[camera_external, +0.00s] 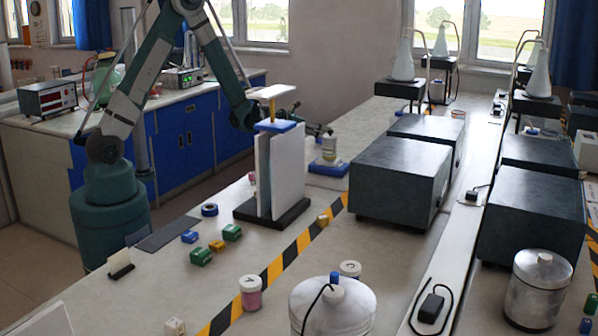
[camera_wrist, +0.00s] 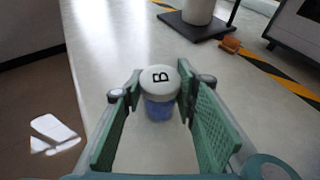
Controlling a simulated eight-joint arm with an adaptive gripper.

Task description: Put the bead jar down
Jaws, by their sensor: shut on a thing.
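The bead jar (camera_wrist: 160,92) has a white lid marked B and blue contents. In the wrist view it stands between the two green fingers of my gripper (camera_wrist: 160,100), which are shut on it. The lid faces the camera. In the external view my gripper (camera_external: 318,130) is at the far side of the white upright panels, partly hidden by them. The jar's underside is hidden, so I cannot tell whether it touches the bench.
White panels on a black base (camera_external: 275,208) stand on the bench. Several small coloured blocks, a jar with pink contents (camera_external: 250,292) and a large metal can (camera_external: 333,308) are nearer. Black-and-yellow tape (camera_external: 285,258) crosses the bench beside a dark box (camera_external: 398,180). Bare bench surrounds the jar in the wrist view.

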